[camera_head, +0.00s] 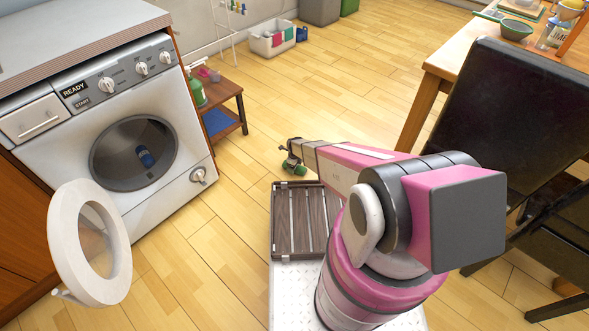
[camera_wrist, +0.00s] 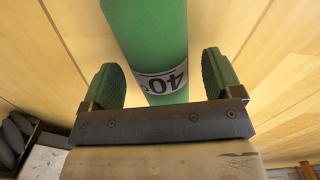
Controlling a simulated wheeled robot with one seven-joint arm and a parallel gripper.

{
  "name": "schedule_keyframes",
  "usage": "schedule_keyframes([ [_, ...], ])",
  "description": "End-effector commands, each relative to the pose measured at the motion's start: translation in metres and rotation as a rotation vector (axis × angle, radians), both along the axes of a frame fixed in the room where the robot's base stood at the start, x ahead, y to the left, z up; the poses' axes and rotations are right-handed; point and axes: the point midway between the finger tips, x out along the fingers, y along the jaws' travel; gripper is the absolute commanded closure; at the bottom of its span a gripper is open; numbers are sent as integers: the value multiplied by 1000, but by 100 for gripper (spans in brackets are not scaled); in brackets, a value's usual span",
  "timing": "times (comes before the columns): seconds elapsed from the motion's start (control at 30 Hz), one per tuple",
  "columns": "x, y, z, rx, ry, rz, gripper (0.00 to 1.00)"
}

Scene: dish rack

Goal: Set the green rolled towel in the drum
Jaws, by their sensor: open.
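The green rolled towel (camera_wrist: 150,35) shows in the wrist view with a white label marked "40". It lies lengthwise between the two green-padded fingers of my gripper (camera_wrist: 162,70). The fingers are open, with gaps visible on both sides of the roll. In the head view my gripper (camera_head: 293,163) is small and low over the floor, partly hidden by my arm; towel and finger pads are hard to tell apart there. The washing machine drum (camera_head: 128,172) faces the room, and a blue rolled item (camera_head: 146,157) lies inside it.
The round washer door (camera_head: 62,240) stands swung open at the left. A low wooden side table (camera_head: 228,92) with bottles stands right of the washer. A dark chair (camera_head: 510,100) and wooden table (camera_head: 465,50) are at the right.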

Motion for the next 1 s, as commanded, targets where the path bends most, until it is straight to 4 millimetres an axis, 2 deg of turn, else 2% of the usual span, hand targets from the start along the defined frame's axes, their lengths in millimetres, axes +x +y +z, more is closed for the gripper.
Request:
schedule_keyframes([
  [0.1,1,0,-16,0,0,0,15],
  [0.33,0,0,-17,0,0,0,15],
  [0.37,0,0,-17,0,0,0,18],
  [0.5,0,0,-17,0,0,0,64],
  [0.53,0,0,-17,0,0,0,72],
  [0.57,0,0,-17,0,0,0,72],
  [0.6,0,0,-17,0,0,0,76],
  [0.87,0,0,-15,0,0,0,76],
  [1.0,-1,0,-8,0,-1,0,76],
])
